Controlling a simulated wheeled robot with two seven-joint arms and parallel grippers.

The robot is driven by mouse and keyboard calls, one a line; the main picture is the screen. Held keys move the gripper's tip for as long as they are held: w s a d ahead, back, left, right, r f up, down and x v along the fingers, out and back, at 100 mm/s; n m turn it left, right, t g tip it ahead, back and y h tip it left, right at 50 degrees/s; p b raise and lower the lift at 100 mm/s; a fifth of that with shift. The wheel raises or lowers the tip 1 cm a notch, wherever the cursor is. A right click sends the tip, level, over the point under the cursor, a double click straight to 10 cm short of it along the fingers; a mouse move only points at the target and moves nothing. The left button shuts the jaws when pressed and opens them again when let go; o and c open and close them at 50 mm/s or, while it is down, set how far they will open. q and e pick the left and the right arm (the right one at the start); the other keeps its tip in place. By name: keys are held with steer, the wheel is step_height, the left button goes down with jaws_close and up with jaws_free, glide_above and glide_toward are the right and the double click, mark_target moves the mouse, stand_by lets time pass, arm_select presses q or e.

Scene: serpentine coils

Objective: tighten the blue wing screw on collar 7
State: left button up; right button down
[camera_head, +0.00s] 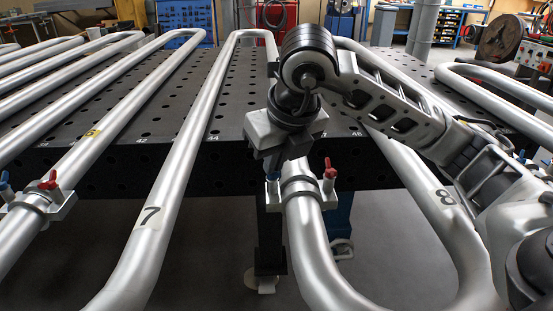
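A metal collar (301,183) is clamped round the bare steel tube between the tube labelled 7 (150,217) and the tube labelled 8 (446,197). I see no number on the collar itself. Its blue wing screw (273,176) is on the left side and mostly hidden; its red wing screw (329,171) stands on the right. My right gripper (272,168) points down directly over the blue screw, with its fingertips at or close to it. I cannot tell whether the fingers touch it or how far apart they are. My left gripper is not in view.
Another collar (40,205) with blue and red wing screws is on a tube at the left. A dark perforated table (225,165) lies beneath the tubes. Long looped tubes flank my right arm. The floor (215,260) between the front bends is largely open.

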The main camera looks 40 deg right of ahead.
steer(key=m, duration=0.1)
steer(key=m+h, duration=0.1)
steer(key=m, duration=0.1)
steer(key=shift+w+a+r, duration=0.15)
steer(key=shift+r, duration=0.15)
arm_select(q)
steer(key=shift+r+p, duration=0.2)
steer(key=shift+p, duration=0.1)
arm_select(e)
steer(key=shift+m, duration=0.5)
steer(key=c, duration=1.6)
jaws_free()
steer(key=shift+f, duration=0.1)
